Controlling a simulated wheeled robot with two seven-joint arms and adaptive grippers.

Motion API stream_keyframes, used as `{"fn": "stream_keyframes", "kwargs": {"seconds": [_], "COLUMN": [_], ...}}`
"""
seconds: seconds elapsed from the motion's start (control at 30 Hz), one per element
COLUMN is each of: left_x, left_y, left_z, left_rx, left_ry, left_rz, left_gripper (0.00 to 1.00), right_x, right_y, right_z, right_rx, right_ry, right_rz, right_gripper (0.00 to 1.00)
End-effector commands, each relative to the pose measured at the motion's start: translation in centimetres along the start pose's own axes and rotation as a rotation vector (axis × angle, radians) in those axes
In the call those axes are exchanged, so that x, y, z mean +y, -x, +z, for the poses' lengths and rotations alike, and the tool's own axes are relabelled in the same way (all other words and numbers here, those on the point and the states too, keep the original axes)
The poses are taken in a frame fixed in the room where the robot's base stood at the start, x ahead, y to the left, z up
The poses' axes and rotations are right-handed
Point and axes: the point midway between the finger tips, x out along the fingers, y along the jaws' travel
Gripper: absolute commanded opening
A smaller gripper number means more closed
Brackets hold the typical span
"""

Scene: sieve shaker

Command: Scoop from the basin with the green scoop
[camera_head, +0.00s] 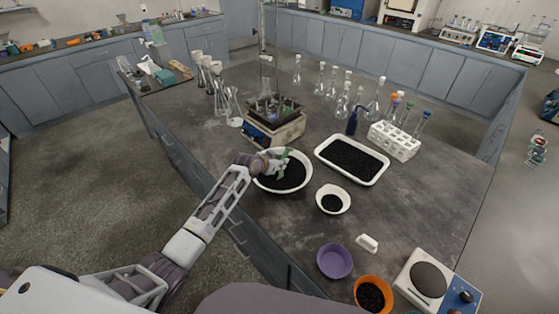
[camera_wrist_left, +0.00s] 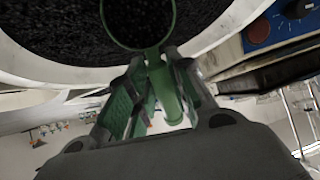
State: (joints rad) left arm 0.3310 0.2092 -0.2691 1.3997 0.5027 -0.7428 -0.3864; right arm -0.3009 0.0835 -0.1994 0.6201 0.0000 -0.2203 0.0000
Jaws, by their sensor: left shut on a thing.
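A white round basin (camera_head: 307,178) holding black granules stands near the left edge of the table. My left gripper (camera_head: 278,160) is over the basin's rim, shut on the handle of the green scoop (camera_head: 282,164). In the left wrist view the scoop (camera_wrist_left: 158,75) points into the basin, its round bowl over the granules, and black material shows inside the bowl's outline. The basin's white rim (camera_wrist_left: 60,72) curves across that view. I cannot tell how deep the scoop's edge sits or how full it is. My right gripper is not in view.
A sieve shaker (camera_head: 272,125) stands just behind the basin. A white tray (camera_head: 352,160) and a small white bowl (camera_head: 333,200), both with black granules, lie to the right. A purple bowl (camera_head: 335,261), an orange bowl (camera_head: 373,294) and a scale (camera_head: 430,280) are nearer. Glass flasks stand behind.

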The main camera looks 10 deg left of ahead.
Motion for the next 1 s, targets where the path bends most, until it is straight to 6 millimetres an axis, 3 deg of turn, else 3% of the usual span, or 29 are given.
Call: {"fn": "stream_keyframes", "kwargs": {"seconds": [1.0], "left_x": [0.2], "left_y": [-1.4], "left_z": [-0.2], "left_rx": [-0.292], "left_ry": [-0.046], "left_rz": [0.000], "left_gripper": [0.02], "right_x": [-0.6], "right_y": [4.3], "right_z": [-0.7], "right_rx": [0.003], "right_ry": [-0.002], "right_rz": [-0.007], "right_gripper": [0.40]}}
